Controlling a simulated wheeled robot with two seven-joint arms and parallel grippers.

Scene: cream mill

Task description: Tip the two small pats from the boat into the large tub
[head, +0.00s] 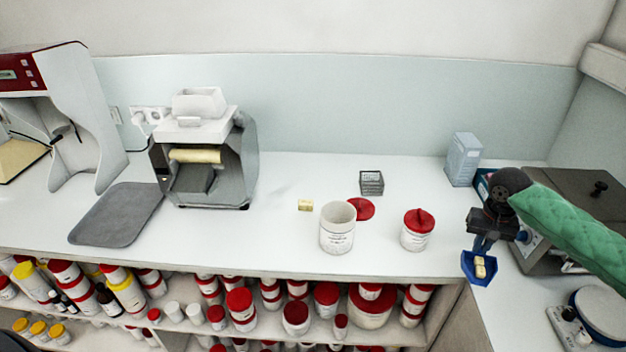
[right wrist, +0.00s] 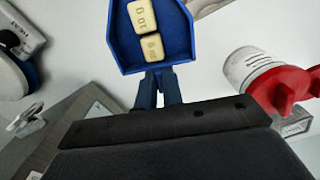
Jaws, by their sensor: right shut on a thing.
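The boat also shows in the right wrist view (right wrist: 178,58). Two small pale-yellow pats lie in it, one (right wrist: 143,16) marked 10 and one (right wrist: 152,48) with a less clear mark. The large tub (head: 337,232) is white, open and upright on the counter, well to the left of the boat. A red lid (head: 361,209) lies behind it. My left gripper is not in view.
A closed red-lidded tub (head: 415,234) stands between the open tub and my right gripper. A grey machine (head: 205,160) stands left. Shelves of jars (head: 240,305) lie below.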

